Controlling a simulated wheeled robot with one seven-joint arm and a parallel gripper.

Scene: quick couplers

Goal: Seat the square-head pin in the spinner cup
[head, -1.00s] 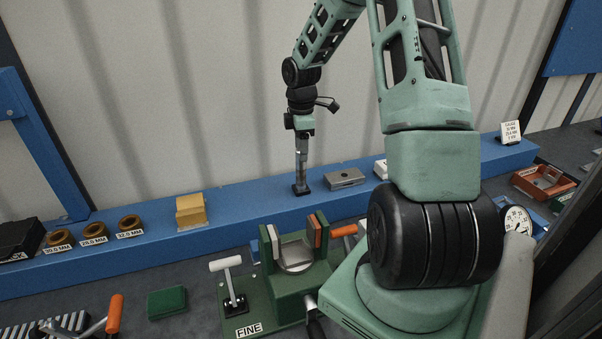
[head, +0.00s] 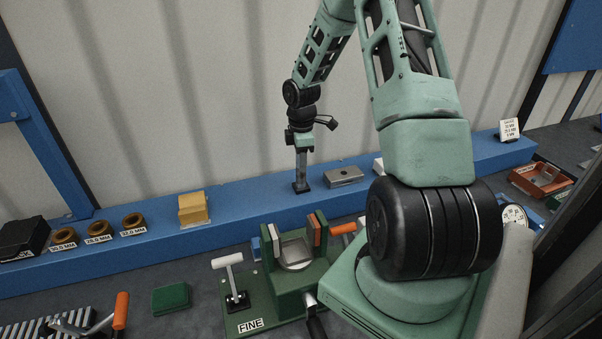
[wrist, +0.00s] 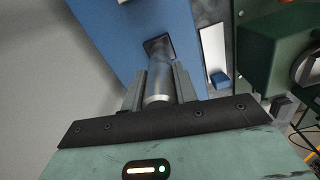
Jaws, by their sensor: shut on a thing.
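My gripper (head: 302,165) points straight down over the blue shelf (head: 255,204). In the wrist view its two fingers (wrist: 158,88) are shut around a smooth silver cylinder (wrist: 157,84), which looks like the pin's shank. Below the cylinder is a black square piece (wrist: 158,46), also seen in the head view (head: 301,187) on the shelf top. I cannot tell whether this is a holder or the pin's square head. The spinner cup cannot be clearly made out.
A grey metal block (head: 344,177) stands close to the right of the gripper. A green fixture (head: 265,300) labelled FINE is in front of the shelf. A yellow block (head: 193,209) and brown rings (head: 100,230) sit further left. The shelf between yellow block and gripper is clear.

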